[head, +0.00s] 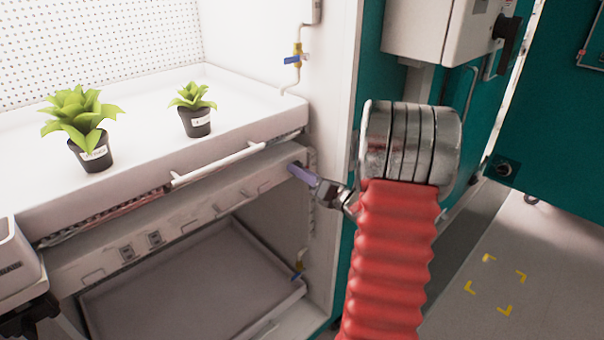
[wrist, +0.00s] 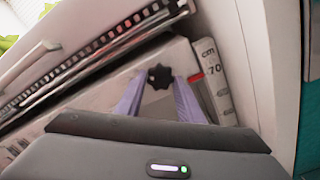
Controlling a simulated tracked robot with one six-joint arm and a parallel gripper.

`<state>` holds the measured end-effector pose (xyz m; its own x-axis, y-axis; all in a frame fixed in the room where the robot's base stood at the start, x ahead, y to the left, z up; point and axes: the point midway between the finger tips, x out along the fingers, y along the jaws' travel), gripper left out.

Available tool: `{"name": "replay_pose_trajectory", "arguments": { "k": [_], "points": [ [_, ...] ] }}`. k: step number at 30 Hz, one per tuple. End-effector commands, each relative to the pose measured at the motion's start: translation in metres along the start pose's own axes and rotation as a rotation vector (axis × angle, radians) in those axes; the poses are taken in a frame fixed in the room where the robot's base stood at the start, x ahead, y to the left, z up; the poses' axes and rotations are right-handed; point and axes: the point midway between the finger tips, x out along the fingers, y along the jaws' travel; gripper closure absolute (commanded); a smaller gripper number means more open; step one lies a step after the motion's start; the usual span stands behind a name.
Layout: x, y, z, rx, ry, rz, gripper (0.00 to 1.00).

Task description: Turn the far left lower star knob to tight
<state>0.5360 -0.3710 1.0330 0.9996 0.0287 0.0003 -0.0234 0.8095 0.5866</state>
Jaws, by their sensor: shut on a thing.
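A black star knob (wrist: 160,76) sits on the pale front of the shelf rail, seen in the wrist view. My gripper (wrist: 160,82) has its two lilac fingers on either side of the knob, shut on it. In the head view my gripper (head: 298,170) reaches the right end of the rail (head: 190,209) under the upper tray, close to the chamber's upright. The knob itself is hidden behind the fingers there. Which way the knob is set, loose or tight, cannot be told.
The upper tray (head: 238,138) holds two potted plants (head: 90,130) (head: 193,110). A white bar handle (head: 218,164) runs along its front, left of my gripper. A scale marked cm and 70 (wrist: 212,75) stands right of the knob. A lower tray (head: 195,285) lies below.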

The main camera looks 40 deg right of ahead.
Motion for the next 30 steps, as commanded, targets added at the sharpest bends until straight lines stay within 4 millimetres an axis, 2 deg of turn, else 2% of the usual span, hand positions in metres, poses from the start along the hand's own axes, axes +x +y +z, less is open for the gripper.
{"name": "replay_pose_trajectory", "arguments": {
  "k": [21, 30],
  "points": [
    [-0.0001, 0.0007, -0.0006, 0.674, 0.001, -0.003, 0.88],
    [-0.0003, 0.0004, -0.0004, 0.879, 0.001, -0.004, 0.88]
  ]
}}
